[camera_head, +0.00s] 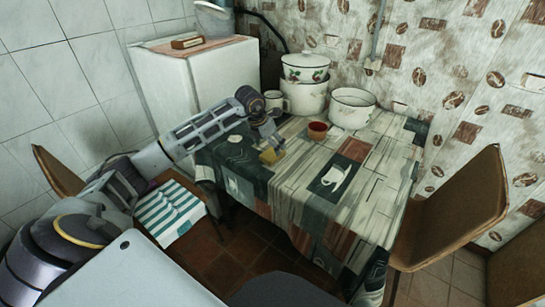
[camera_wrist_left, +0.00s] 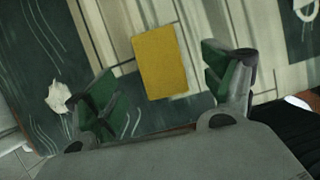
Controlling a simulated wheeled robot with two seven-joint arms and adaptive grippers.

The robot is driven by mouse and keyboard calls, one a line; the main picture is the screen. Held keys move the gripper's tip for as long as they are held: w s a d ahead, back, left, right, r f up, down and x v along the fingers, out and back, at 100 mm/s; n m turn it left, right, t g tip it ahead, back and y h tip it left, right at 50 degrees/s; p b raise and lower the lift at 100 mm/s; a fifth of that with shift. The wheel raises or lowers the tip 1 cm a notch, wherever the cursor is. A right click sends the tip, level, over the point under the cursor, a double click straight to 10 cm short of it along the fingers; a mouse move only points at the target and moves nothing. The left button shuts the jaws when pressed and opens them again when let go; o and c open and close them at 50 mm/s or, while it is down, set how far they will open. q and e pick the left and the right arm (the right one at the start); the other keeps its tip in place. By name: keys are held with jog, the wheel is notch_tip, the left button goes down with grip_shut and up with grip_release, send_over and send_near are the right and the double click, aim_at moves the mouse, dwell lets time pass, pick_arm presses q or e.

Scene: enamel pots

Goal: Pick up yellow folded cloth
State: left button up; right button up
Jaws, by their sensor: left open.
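The yellow folded cloth (camera_head: 271,156) lies on the patterned tablecloth near the table's left front edge. In the left wrist view the yellow cloth (camera_wrist_left: 160,62) is a plain rectangle, slightly tilted. My left gripper (camera_head: 269,138) is just above the cloth in the head view. In the left wrist view my left gripper (camera_wrist_left: 160,90) is open and empty, with its green-padded fingers apart on either side of the cloth's line. I cannot tell the exact height gap. My right gripper is not in view.
A reddish-brown bowl (camera_head: 317,130), a white pot (camera_head: 351,108), stacked pots (camera_head: 305,82) and a mug (camera_head: 273,100) stand farther back on the table. A brown chair (camera_head: 455,212) is at the right. A striped cloth (camera_head: 168,212) lies on a seat at the left.

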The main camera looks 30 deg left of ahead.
aim_at(272, 153)
pick_arm(q)
jog(key=shift+w+f, duration=0.1)
jog(key=shift+f, duration=0.15)
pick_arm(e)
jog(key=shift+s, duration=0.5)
pick_arm(q)
jog(key=shift+f, duration=0.1)
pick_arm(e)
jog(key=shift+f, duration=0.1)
pick_arm(q)
jog(key=shift+f, duration=0.6)
jog(key=x, duration=0.2)
jog(key=shift+w+f+b, duration=0.1)
jog(key=shift+f+b, duration=0.3)
jog(key=shift+w+f, duration=0.2)
jog(key=shift+f, duration=0.25)
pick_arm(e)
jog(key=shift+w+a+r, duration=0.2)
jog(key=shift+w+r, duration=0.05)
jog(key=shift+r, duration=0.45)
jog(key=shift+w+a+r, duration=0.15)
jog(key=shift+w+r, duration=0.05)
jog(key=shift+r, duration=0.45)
pick_arm(q)
jog(key=shift+f, duration=0.2)
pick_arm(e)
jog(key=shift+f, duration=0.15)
